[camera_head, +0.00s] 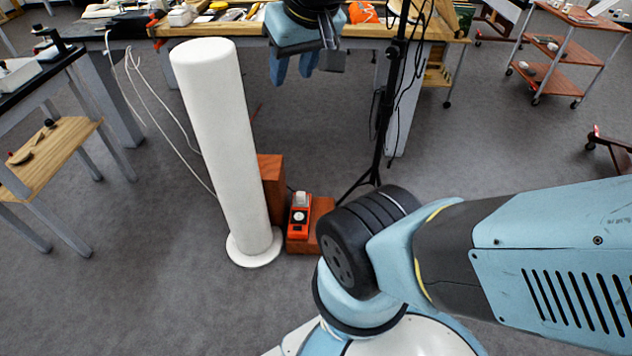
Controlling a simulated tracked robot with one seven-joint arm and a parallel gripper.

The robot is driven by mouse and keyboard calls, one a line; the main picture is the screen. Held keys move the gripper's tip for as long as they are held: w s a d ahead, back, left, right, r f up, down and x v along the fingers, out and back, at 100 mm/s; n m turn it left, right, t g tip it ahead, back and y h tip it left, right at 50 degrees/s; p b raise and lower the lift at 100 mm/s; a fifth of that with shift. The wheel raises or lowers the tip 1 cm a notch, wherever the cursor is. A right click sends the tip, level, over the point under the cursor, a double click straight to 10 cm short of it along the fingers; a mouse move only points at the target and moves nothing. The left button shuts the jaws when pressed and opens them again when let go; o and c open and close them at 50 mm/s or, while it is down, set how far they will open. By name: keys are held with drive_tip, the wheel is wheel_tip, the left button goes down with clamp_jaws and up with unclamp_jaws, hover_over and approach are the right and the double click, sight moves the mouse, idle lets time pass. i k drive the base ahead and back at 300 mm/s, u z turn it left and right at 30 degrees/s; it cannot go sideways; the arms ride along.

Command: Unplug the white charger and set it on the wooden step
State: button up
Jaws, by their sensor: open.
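A small white block, which looks like the charger (301,198), sits at the back end of an orange unit (299,217). The unit rests on the low part of a reddish-brown wooden step (324,207) on the floor. A taller brown wooden block (272,182) stands behind and left of it, partly hidden by the white column. My gripper (292,77) hangs at the top centre, in front of the workbench. It is open and empty, its fingers pointing down, well apart from the charger. How the charger joins the unit is too small to tell.
A tall white column (218,140) on a round base stands just left of the step. A black tripod stand (388,110) with hanging cables rises behind it to the right. White cables run left of the column. A cluttered workbench (360,31) spans the back. Grey floor is open at left.

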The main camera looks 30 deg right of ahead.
sight(300, 195)
drive_tip(key=z, duration=0.8)
drive_tip(key=i, duration=1)
